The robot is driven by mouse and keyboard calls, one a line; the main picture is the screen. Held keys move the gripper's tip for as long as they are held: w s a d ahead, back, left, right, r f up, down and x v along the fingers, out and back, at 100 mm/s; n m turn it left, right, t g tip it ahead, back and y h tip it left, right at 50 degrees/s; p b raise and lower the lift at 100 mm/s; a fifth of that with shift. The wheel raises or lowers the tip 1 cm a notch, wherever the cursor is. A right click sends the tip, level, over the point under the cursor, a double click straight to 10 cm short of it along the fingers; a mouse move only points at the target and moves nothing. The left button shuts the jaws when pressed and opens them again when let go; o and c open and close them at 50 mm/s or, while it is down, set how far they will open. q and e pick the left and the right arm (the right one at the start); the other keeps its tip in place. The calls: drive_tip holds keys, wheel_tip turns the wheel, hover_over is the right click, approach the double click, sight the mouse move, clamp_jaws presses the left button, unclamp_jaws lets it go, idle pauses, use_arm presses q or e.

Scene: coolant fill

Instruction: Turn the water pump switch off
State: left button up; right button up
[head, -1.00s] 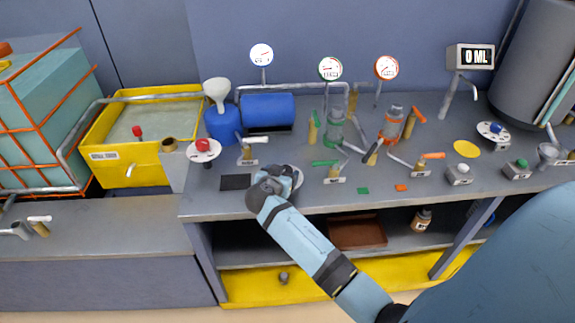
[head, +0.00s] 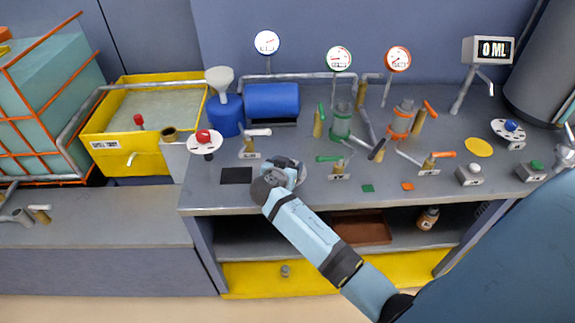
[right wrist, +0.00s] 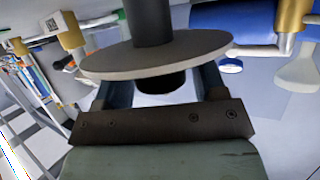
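My right gripper (head: 284,172) is low over the front of the grey bench. In the right wrist view, a dark knob (right wrist: 161,83) on a grey round disc (right wrist: 205,46) sits between its fingers, which are open with gaps beside the knob. In the head view the gripper mostly hides this dial. Two similar dials show: a red knob (head: 203,136) on a white disc left of the gripper, and a blue knob (head: 510,126) on a white disc at the right. No readable label tells which is the water pump switch. My left gripper is not in view.
A blue cylinder (head: 272,101) and a white funnel (head: 219,78) stand behind the gripper. A yellow tank (head: 100,140) is at the left. Several lever valves, such as one with a green handle (head: 329,158), crowd the right. A black square (head: 236,176) lies on the bench.

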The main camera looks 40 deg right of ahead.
drive_tip(key=c, duration=0.7)
drive_tip(key=shift+o, duration=0.2)
